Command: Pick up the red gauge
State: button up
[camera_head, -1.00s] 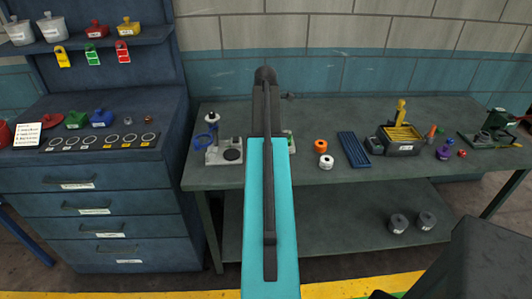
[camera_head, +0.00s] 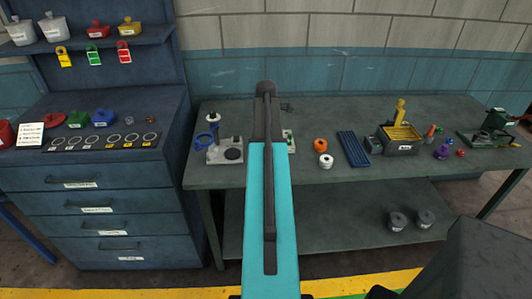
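Several red things are in view, and I cannot tell which one is the gauge. A flat red piece (camera_head: 54,120) lies on the blue cabinet's top, left of a green and a blue piece. A red lidded piece (camera_head: 97,29) stands on the upper shelf, and a red tag (camera_head: 124,52) hangs below it. A small red knob-like thing (camera_head: 461,153) lies on the bench at the right. My turquoise arm link with a dark bar rises through the middle of the picture. My gripper's fingers do not show.
The grey-green bench (camera_head: 300,177) carries a white-and-grey fixture (camera_head: 226,152), orange and white rings, a blue ribbed tray (camera_head: 352,149) and a dark bin (camera_head: 402,146). Two dark weights (camera_head: 398,221) sit on its lower shelf. My arm hides part of the bench.

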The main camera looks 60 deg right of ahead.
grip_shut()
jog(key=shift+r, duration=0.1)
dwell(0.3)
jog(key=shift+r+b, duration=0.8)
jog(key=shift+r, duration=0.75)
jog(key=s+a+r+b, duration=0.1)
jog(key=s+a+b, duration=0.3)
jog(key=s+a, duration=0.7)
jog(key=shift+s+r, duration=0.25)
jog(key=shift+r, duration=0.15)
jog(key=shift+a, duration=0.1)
